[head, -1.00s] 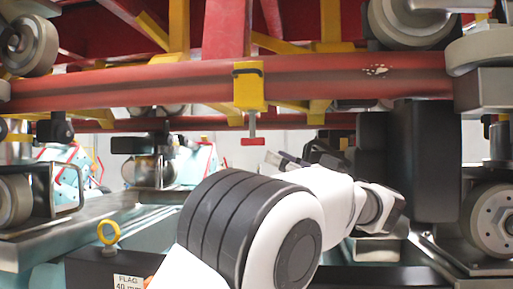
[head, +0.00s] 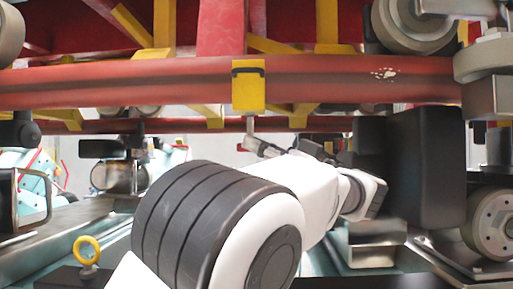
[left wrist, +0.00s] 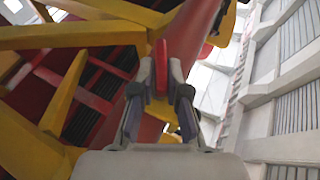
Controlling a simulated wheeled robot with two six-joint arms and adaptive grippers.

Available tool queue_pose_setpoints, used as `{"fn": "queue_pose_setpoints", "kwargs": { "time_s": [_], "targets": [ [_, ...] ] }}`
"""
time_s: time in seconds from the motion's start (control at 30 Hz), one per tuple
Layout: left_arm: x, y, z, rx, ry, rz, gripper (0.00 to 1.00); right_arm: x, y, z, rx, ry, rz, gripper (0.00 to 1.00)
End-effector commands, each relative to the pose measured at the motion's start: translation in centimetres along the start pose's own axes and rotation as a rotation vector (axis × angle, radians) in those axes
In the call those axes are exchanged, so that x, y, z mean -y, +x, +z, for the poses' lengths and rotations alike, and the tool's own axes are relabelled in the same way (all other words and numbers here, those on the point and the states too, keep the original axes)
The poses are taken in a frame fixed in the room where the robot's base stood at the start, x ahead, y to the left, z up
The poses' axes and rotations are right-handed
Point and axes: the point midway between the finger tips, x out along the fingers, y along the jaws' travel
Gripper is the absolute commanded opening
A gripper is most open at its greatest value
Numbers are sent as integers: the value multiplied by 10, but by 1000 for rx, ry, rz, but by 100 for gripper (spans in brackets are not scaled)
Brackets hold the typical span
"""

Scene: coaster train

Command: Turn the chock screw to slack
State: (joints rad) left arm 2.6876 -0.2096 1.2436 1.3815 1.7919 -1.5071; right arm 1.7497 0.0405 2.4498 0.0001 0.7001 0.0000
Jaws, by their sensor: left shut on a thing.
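The yellow chock (head: 248,92) is clamped on the red tube rail (head: 140,84) in the head view. Its thin grey screw (head: 250,126) hangs straight down below it. My right gripper is in neither view.
Grey wheels (head: 412,25) and the red and yellow frame hang over the rail. A dark block (head: 424,165) stands right of my left arm. A yellow ring (head: 87,250) stands at the lower left. Little free room shows around the arm.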

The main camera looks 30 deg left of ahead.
Motion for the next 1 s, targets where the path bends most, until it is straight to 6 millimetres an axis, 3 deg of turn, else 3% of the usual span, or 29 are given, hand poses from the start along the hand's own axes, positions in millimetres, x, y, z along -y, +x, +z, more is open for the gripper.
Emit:
{"fn": "queue_pose_setpoints", "kwargs": {
  "time_s": [0.57,0.87,1.0],
  "targets": [
    [-4,0,8,10,-8,49,0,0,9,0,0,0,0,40],
    [-3,-1,11,11,-75,211,0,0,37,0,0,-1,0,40],
    [-3,-2,15,13,-123,320,0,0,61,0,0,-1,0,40]
  ]
}}
